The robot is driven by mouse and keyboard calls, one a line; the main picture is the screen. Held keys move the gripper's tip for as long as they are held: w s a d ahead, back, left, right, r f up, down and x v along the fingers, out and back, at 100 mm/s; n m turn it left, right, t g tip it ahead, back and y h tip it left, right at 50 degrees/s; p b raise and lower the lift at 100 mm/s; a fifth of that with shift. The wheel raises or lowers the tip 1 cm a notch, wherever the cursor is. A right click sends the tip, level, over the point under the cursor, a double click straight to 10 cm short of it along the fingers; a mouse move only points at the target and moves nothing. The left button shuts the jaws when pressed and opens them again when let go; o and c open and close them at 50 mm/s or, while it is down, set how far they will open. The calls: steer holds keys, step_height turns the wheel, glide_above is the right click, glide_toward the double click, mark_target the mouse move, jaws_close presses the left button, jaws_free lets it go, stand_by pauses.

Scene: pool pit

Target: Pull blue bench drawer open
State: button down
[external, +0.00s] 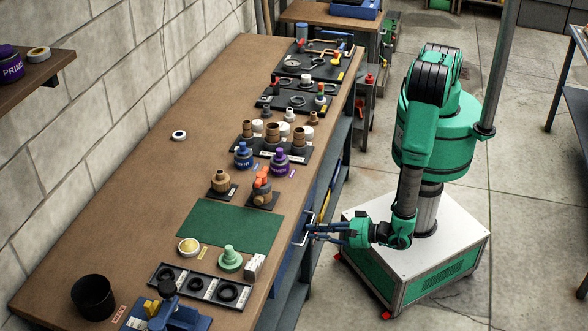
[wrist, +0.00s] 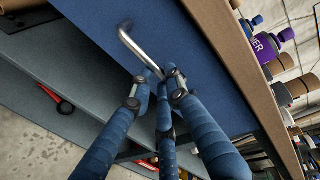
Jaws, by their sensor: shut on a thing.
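The blue bench drawer (wrist: 95,38) fills the upper part of the wrist view, its flat front seen at a slant. A silver bar handle (wrist: 138,44) stands out from that front. My gripper (wrist: 160,82) has its dark blue jointed fingers closed around the lower end of the handle, which they partly hide. In the external view my gripper (external: 314,231) reaches left from my base to the bench side and meets the handle (external: 303,236) there. The drawer's front is mostly hidden under the bench top in that view, so I cannot tell whether it stands out.
The wooden bench top (external: 130,190) holds a green mat (external: 230,227), a black cup (external: 93,297), a blue vise (external: 175,312) and several bottles and fittings. A grey shelf (wrist: 60,75) lies below the drawer, with a red-handled tool (wrist: 62,104). Floor (external: 530,200) to my right is clear.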

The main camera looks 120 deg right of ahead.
steer(key=shift+a, duration=0.1)
steer(key=f+p+v, duration=0.1)
steer(key=f+v, duration=0.2)
steer(key=v, duration=1.3)
steer(key=s+a+f+p+v, duration=0.1)
steer(key=f+v, duration=0.2)
steer(key=v, duration=1.3)
steer(key=shift+f+p, duration=0.3)
steer(key=shift+f, duration=0.1)
steer(key=c, duration=1.7)
jaws_free()
steer(key=shift+o, duration=0.2)
steer(key=shift+s+a, duration=0.1)
steer(key=v, duration=1.1)
steer(key=shift+s+a, duration=0.25)
steer(key=shift+s, duration=0.05)
steer(key=shift+w+r, duration=0.1)
steer(key=shift+r, duration=0.05)
